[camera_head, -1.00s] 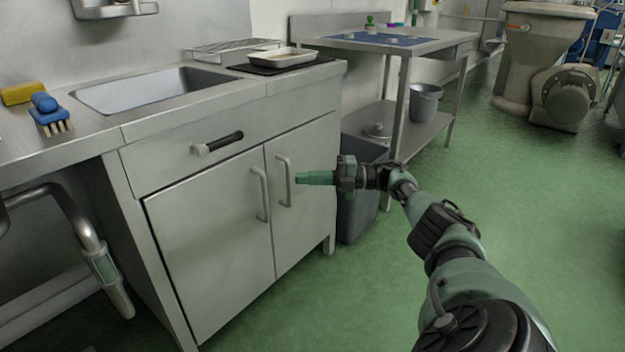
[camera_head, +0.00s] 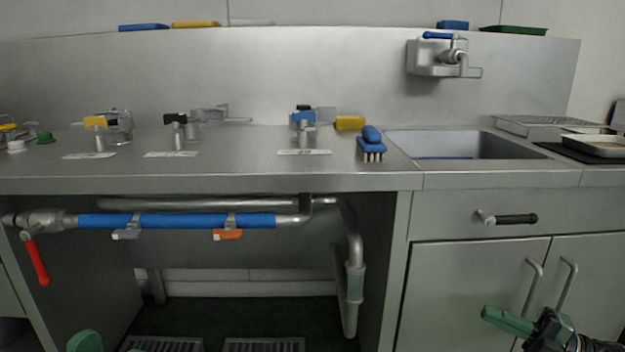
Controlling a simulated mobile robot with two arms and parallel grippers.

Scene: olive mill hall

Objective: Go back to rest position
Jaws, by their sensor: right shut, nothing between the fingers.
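My right gripper (camera_head: 486,313) is at the lower right, with its green fingers shut and empty, pointing left. In the picture it lies over the cabinet doors (camera_head: 462,285), just below and left of their two upright handles. I cannot tell how far it is from the doors. A rounded green piece, likely part of my left arm, shows at the bottom left edge. My left gripper itself is not to be seen.
A steel counter (camera_head: 240,181) crosses the view, with several small valves, a yellow sponge (camera_head: 350,123), a blue brush (camera_head: 371,143) and a sink (camera_head: 460,144). Below are a blue pipe (camera_head: 180,220) with a red lever (camera_head: 37,262) and an open space with floor grates (camera_head: 262,345).

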